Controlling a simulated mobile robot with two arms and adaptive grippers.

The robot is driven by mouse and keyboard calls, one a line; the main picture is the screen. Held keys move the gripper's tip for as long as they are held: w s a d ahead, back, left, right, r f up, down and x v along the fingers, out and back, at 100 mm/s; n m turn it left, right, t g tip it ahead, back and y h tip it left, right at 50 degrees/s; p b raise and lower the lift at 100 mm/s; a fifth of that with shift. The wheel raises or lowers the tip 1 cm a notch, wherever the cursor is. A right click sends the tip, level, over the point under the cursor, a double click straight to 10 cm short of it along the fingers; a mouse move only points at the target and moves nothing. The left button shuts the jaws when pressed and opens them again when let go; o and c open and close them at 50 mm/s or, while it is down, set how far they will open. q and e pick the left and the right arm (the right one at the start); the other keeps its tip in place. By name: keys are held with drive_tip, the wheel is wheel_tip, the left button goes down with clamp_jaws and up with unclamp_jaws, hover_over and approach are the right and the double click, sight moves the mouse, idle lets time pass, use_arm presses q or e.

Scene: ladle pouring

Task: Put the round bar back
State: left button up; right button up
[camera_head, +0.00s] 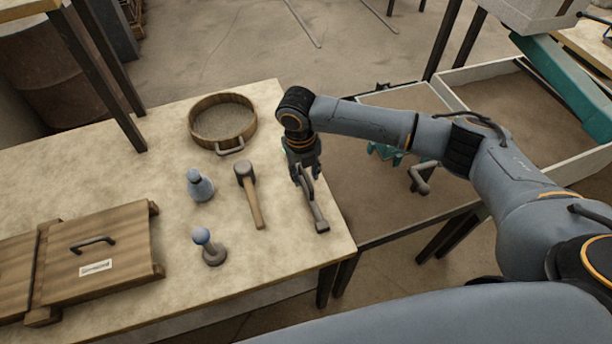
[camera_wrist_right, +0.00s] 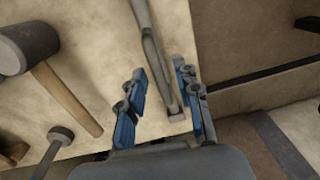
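A slim grey metal bar tool (camera_head: 320,217) with a flat, wider near end lies on the table by its right edge; I take it for the round bar. My right gripper (camera_head: 304,178) points down over its far part. In the right wrist view the bar (camera_wrist_right: 150,42) runs between the fingers of the gripper (camera_wrist_right: 160,72). The fingers stand apart, with visible gaps on both sides of the bar. The bar seems to rest on the table. My left gripper is not in view.
A mallet (camera_head: 252,194) lies left of the bar, with a blue-grey bottle-shaped tool (camera_head: 200,186) and a knobbed tool (camera_head: 209,247) beyond. A round sieve (camera_head: 190,125) stands at the back. A wooden box (camera_head: 130,235) is at left. Beyond the table's right edge is a lower sand-coloured surface (camera_head: 365,200).

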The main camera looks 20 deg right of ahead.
wheel_tip(320, 180, up, 11)
drive_tip(key=b, duration=0.1)
drive_tip(key=shift+a+f, duration=0.2)
drive_tip(key=shift+a, duration=0.2)
